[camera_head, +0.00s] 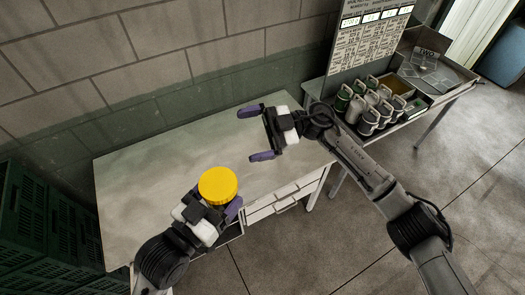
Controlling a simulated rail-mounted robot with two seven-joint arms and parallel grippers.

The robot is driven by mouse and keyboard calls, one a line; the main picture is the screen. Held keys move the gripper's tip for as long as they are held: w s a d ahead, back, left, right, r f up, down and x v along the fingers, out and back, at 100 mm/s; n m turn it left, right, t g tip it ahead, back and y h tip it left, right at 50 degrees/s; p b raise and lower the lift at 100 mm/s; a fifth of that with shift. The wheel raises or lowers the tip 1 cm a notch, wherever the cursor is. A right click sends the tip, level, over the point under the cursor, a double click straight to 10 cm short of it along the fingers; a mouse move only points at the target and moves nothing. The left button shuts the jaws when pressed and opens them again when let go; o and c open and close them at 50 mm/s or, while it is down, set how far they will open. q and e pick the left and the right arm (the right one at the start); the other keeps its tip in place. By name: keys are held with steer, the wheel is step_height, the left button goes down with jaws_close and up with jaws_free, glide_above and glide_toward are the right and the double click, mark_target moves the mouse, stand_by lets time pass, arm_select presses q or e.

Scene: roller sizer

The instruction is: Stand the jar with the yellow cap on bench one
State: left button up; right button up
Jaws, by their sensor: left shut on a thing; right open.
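The jar with the yellow cap (218,184) is seen from above, so mostly its cap shows; its body is hidden beneath. My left gripper (222,204) is shut on the jar, near the front edge of a pale-topped bench (150,165). Whether the jar touches the bench top I cannot tell. My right gripper (257,133) is open and empty, its purple fingers apart over the right end of that bench. I see no label reading "one" on this bench.
A second bench at the right holds several lidded cans (368,108), trays (398,86) and an upright printed board (368,40). Stacked green crates (40,225) stand at the left. A brick wall (190,55) runs behind. The pale bench top's left and back parts are clear.

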mark_target(212, 182)
steer(key=s+d+f+m+g+h, duration=0.1)
steer(key=s+d+f+g+h, duration=0.15)
steer(key=s+g, duration=0.25)
steer(key=shift+h, duration=0.25)
steer(key=x, duration=0.8)
steer(key=w+r+x, duration=0.1)
steer(key=x, duration=0.3)
steer(key=shift+s+a, duration=0.2)
steer(key=shift+a, duration=0.3)
steer(key=shift+f, duration=0.1)
arm_select(q)
steer(key=shift+s+d, duration=0.1)
steer(key=shift+d, duration=0.05)
arm_select(e)
steer(key=shift+a, duration=0.1)
steer(key=c, duration=1)
arm_select(q)
steer(key=shift+r, duration=0.1)
arm_select(e)
steer(key=o, duration=1)
